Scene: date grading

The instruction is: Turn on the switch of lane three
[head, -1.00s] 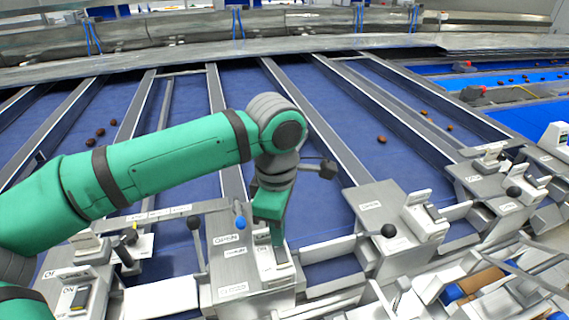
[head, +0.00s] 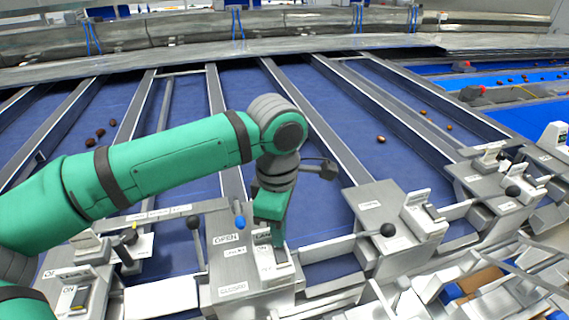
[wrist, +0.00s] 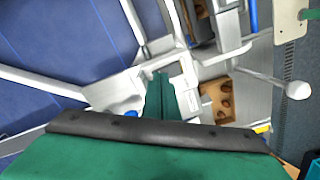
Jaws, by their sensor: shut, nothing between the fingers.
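My gripper (head: 277,240) is shut, with its fingers pointing down at the switch (head: 272,268) on the metal lane box (head: 229,268) in the middle of the head view. The fingertips are at or just above the switch and hide part of it; I cannot tell whether they touch. The box carries labels, one reading OPEN, and a blue-knobbed lever (head: 239,222) stands beside my gripper. In the wrist view my closed fingers (wrist: 160,95) reach toward the same metal box, and the switch is mostly hidden behind them.
Another switch box (head: 388,222) with a black-knobbed lever (head: 387,230) stands to the right. A box with an ON switch (head: 78,296) stands at the lower left. Blue lanes (head: 330,150) with a few dates (head: 381,139) run behind, parted by metal rails.

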